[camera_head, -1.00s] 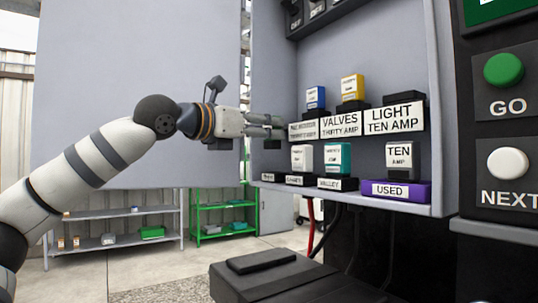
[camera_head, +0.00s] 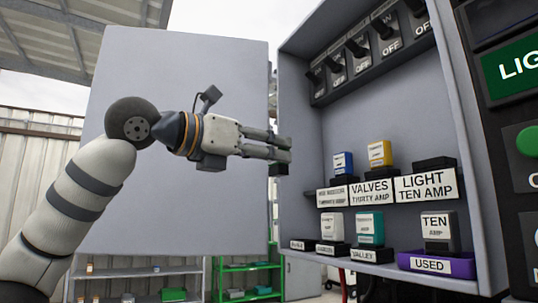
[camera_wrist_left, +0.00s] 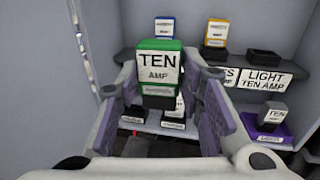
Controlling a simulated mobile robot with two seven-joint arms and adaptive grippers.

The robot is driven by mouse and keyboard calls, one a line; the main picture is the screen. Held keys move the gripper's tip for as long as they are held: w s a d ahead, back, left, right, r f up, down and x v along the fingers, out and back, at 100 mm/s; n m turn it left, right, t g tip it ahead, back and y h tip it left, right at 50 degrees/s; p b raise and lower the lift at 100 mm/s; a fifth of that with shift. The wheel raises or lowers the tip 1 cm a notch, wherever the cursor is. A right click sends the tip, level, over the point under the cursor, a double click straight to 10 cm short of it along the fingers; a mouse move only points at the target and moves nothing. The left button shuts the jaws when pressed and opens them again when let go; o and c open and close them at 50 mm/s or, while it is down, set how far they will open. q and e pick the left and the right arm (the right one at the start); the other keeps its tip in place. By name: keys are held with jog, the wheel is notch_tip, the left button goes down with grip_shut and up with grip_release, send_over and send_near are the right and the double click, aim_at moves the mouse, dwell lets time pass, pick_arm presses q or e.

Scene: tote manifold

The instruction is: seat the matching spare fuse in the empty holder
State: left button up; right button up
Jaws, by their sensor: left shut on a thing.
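My left gripper (camera_head: 281,148) is shut on a green fuse marked TEN AMP (camera_wrist_left: 160,65), held upright between its fingers in the left wrist view. In the head view only a dark part of this fuse shows under the fingertips. The empty black holder (camera_head: 434,164) sits above the LIGHT TEN AMP label (camera_head: 426,187), to the right of the gripper; the holder also shows in the wrist view (camera_wrist_left: 263,57). The fuse is apart from it, at the cabinet's left opening. My right gripper is not in view.
Blue (camera_head: 343,163) and yellow (camera_head: 379,153) fuses stand on the upper shelf. White (camera_head: 331,227) and teal (camera_head: 370,225) fuses stand below. A grey TEN AMP fuse (camera_head: 437,227) stands in the purple USED tray (camera_head: 436,265). Switches (camera_head: 357,50) line the top.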

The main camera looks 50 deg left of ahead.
pick_arm(q)
notch_tip(320, 180, up, 2)
jog(key=shift+r, duration=0.1)
jog(key=s+a, duration=0.2)
jog(key=s, duration=0.5)
jog(key=shift+s, duration=0.35)
jog(key=shift+a+r, duration=0.1)
jog(key=shift+r, duration=5.9)
